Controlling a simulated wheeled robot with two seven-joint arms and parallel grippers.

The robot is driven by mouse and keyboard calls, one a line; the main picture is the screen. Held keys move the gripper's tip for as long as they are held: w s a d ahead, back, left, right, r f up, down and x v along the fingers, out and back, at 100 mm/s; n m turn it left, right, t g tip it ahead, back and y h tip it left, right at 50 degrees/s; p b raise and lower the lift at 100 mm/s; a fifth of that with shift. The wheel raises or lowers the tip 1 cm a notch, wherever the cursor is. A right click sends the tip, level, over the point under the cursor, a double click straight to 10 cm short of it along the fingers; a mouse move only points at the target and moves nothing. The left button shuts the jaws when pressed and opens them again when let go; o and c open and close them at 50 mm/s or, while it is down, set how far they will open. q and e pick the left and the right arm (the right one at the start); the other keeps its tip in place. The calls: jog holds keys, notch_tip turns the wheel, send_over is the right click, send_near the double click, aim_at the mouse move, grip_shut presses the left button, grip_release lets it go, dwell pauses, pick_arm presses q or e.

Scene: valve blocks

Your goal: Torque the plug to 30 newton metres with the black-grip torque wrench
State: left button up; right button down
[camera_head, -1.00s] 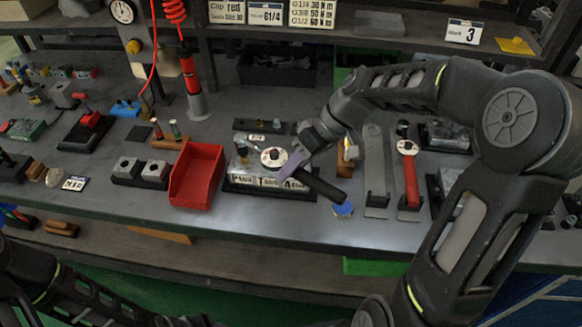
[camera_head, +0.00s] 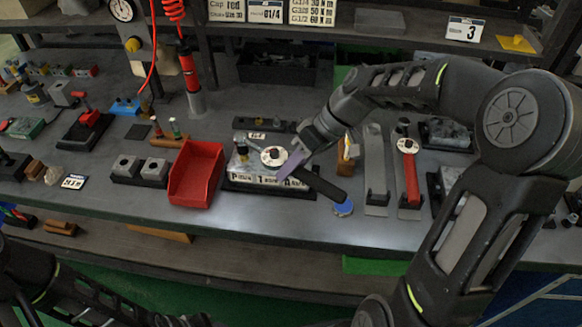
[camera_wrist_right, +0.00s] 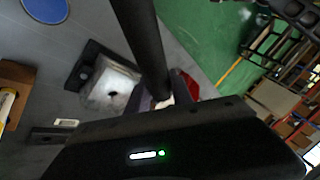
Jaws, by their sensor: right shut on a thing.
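The black-grip torque wrench (camera_head: 322,186) has a round white dial head (camera_head: 273,156) over the valve block (camera_head: 241,167) marked with letter plates. Its black handle slants down to the right, and also shows in the right wrist view (camera_wrist_right: 143,40). My right gripper (camera_head: 292,163) is shut on this wrench near its head. The plug under the wrench head is hidden, so I cannot tell how the wrench sits on it. The block shows grey beside the handle in the right wrist view (camera_wrist_right: 110,87). My left arm shows at the lower left; its gripper is out of view.
A red bin (camera_head: 196,174) stands just left of the block. A red-handled wrench (camera_head: 411,180) lies in a holder at the right. A blue disc (camera_head: 343,207) lies near the handle's end. The front strip of the bench (camera_head: 260,225) is clear.

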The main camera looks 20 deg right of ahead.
dwell(0.6)
jog(key=shift+f+b, duration=1.25)
jog(key=shift+a, duration=0.1)
dwell(0.5)
jog(key=shift+s+a+m+t+b, duration=0.25)
jog(key=shift+a+m+t+b, duration=0.1)
jog(key=shift+a+m, duration=0.15)
jog(key=shift+s+a+m+t+b, duration=0.2)
jog(key=shift+a+m+t+b, duration=0.15)
jog(key=shift+a, duration=0.2)
jog(key=shift+a+m, duration=0.15)
jog(key=shift+m, duration=0.1)
jog(key=shift+s+a+m+t+h, duration=0.25)
jog(key=shift+a+m+t+h, duration=0.2)
jog(key=shift+a+m, duration=0.45)
jog(key=shift+a, duration=0.2)
